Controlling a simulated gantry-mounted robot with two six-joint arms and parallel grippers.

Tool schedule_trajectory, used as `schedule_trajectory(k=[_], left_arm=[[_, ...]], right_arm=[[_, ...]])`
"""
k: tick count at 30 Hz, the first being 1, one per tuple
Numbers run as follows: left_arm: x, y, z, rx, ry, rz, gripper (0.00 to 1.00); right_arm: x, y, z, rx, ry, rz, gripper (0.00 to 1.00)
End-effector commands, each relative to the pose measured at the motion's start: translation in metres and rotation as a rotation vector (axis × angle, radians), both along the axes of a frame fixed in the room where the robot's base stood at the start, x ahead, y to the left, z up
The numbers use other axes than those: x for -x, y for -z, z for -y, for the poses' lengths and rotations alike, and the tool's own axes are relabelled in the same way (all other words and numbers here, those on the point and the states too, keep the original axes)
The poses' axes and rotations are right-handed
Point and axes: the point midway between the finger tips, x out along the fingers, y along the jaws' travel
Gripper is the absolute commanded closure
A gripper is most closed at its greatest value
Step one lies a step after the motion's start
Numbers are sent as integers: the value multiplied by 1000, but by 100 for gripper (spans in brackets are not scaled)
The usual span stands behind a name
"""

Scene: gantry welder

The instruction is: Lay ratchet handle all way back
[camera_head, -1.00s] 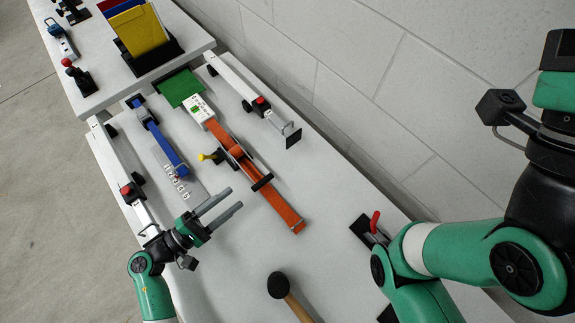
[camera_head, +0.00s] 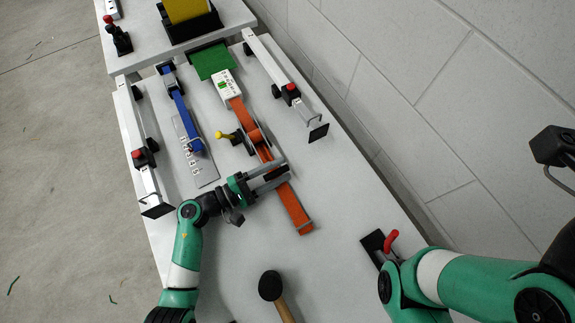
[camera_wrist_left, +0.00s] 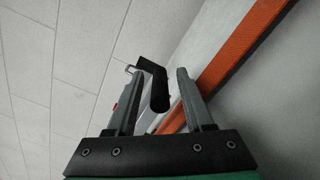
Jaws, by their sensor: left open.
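The orange ratchet strap (camera_head: 294,208) runs along the table, with its orange ratchet body (camera_head: 255,136) near the middle. My left gripper (camera_head: 286,169) is open over the strap, just below the ratchet body, its fingers pointing right. A dark bar, apparently the ratchet handle's grip, is largely hidden by the fingers in the head view. In the left wrist view, a black round-ended bar (camera_wrist_left: 160,91) shows between the open fingers (camera_wrist_left: 152,88), with no visible grip on it. The orange strap (camera_wrist_left: 240,50) passes behind the right finger there. My right gripper is out of view.
A yellow-handled piece (camera_head: 228,136) stands left of the ratchet. A mallet (camera_head: 271,285) and a red-handled clamp (camera_head: 391,241) are nearer me. A wall borders the right.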

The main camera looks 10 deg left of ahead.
Motion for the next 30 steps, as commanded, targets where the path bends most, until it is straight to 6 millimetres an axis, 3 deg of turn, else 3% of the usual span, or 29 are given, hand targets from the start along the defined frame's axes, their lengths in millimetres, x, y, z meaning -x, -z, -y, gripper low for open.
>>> schedule_trajectory(k=[6,14,23,30], left_arm=[[-17,0,22,-1,1,1,48],[-18,0,23,0,-1,0,48],[-18,0,23,0,0,-2,98],[-18,1,23,0,0,-2,100]], right_arm=[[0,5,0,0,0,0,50],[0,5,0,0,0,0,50],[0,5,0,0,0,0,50],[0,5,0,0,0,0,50]])
